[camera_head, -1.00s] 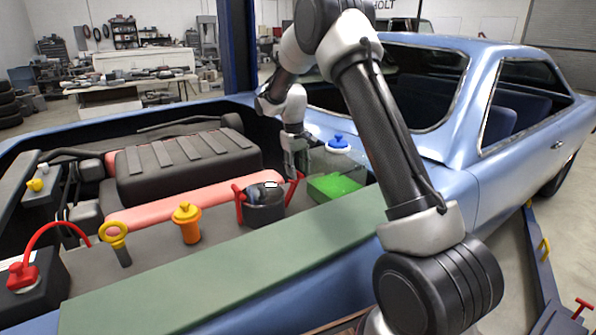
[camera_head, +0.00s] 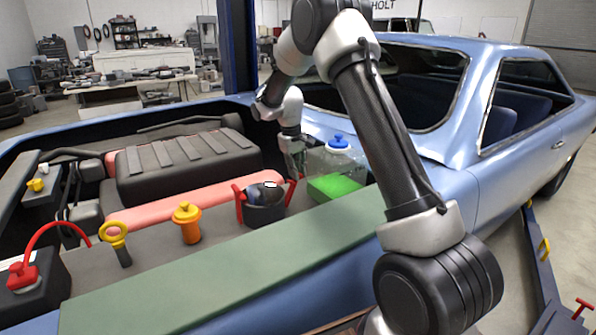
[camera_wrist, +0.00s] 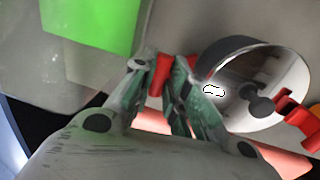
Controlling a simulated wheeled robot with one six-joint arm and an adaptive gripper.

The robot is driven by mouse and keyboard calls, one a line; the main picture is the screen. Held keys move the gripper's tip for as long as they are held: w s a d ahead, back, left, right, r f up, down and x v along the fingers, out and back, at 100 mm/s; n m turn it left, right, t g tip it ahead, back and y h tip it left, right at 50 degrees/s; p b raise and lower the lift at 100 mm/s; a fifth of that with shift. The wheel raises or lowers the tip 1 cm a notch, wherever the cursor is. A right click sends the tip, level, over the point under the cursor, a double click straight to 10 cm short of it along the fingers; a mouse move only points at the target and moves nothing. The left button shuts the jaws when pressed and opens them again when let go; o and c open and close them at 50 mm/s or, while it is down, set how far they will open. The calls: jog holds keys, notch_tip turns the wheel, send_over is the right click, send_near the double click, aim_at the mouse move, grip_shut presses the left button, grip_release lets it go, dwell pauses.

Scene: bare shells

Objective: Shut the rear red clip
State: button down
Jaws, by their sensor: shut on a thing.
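A round black housing (camera_head: 265,210) with a shiny top piece stands on the engine bay shelf. It has a red clip on each side. The right-hand clip (camera_head: 291,191), nearer the windshield, leans outward. My gripper (camera_head: 296,172) comes down over it from above. In the wrist view, my fingertips (camera_wrist: 170,66) close around a red clip (camera_wrist: 160,74), partly hidden by the fingers. The other red clip (camera_head: 239,203) stands out on the left side; it also shows at the right of the wrist view (camera_wrist: 293,108).
A clear tank (camera_head: 336,162) with green fluid and a blue cap (camera_head: 338,141) stands close right of my gripper. An orange filler with a yellow cap (camera_head: 187,222) and a yellow dipstick ring (camera_head: 113,235) stand left. The green fender cover (camera_head: 230,265) lies in front.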

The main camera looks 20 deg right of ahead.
aim_at(289, 181)
jog(key=a, duration=0.1)
jog(key=a+h, duration=0.2)
jog(key=shift+s+r, duration=0.3)
jog(key=shift+r, duration=0.05)
jog(key=shift+s+a+r, duration=0.1)
jog(key=shift+s+a, duration=0.1)
jog(key=shift+a, duration=0.65)
jog(key=shift+s+a, duration=0.15)
jog(key=shift+a, duration=0.4)
jog(key=shift+a+f, duration=0.15)
jog(key=shift+f, duration=0.05)
jog(key=c, duration=1.4)
grip_release()
jog(key=shift+a, duration=0.15)
jog(key=shift+r, duration=0.2)
